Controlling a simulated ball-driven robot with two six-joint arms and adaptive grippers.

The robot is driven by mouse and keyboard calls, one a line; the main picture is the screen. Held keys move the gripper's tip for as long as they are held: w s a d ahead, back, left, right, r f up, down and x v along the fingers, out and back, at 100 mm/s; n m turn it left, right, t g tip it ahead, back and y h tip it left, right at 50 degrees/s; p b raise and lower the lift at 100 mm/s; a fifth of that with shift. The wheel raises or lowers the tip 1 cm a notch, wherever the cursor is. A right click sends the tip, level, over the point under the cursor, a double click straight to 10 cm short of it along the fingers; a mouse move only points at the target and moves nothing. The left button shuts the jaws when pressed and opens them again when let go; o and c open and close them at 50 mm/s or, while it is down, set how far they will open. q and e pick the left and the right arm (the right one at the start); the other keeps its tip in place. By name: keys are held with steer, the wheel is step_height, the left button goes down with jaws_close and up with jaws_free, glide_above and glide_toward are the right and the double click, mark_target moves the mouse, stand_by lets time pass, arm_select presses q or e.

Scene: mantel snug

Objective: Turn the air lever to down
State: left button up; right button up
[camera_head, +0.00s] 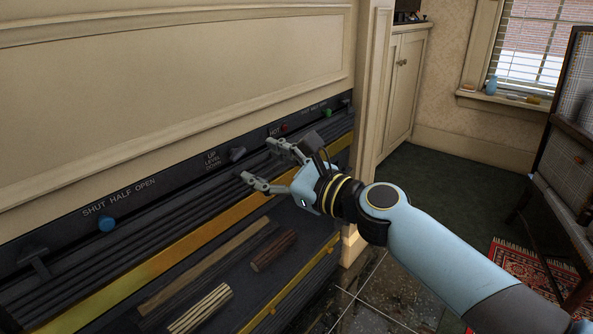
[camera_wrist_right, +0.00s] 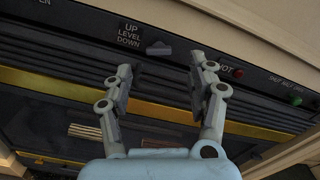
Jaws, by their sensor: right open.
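In the right wrist view the lever (camera_wrist_right: 158,48) lies roughly sideways, in line with the label's middle word. My right gripper (camera_head: 258,160) is open and empty, its two fingers spread in front of the panel just right of the lever. In the wrist view the fingers (camera_wrist_right: 161,64) point at the panel, with the lever beyond and between the tips. I see no clear contact. My left gripper is not in view.
A blue knob (camera_head: 107,224) stands by a SHUT HALF OPEN label at left. A red HOT light (camera_wrist_right: 237,73) and a green knob (camera_wrist_right: 296,99) are at right. Below are dark slats, a brass strip (camera_head: 150,271) and several logs or sticks (camera_head: 202,309).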

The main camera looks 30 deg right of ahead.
steer(key=v, duration=0.7)
steer(key=shift+w, duration=0.1)
